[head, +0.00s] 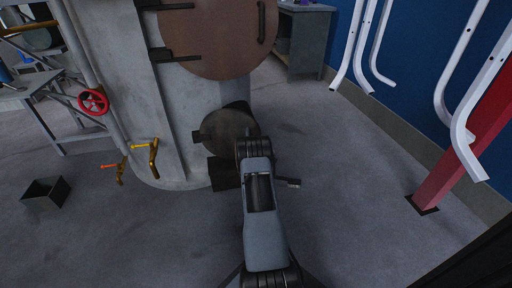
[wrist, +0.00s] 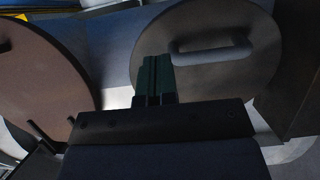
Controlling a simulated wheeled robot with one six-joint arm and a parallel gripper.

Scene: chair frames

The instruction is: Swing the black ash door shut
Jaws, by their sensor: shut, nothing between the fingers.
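The black ash door (head: 224,130) is a dark round plate low on the front of the grey boiler (head: 185,100). My arm covers its right part in the head view. Dark patches show above and below it; how far it stands open is hard to tell. In the wrist view the ash door (wrist: 258,68) is a round plate with a bar handle (wrist: 212,50). My gripper (wrist: 154,62) is shut and empty, its fingers overlapping the plate's left edge, left of the handle. I cannot tell whether they touch it. In the head view my arm hides the gripper.
A larger brown round door (head: 215,40) is above, and shows at left in the wrist view (wrist: 40,65). Brass valves (head: 153,158) and a black bin (head: 46,195) are at left. White bent tubes (head: 440,90) and a red post (head: 465,140) are at right. Floor between is clear.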

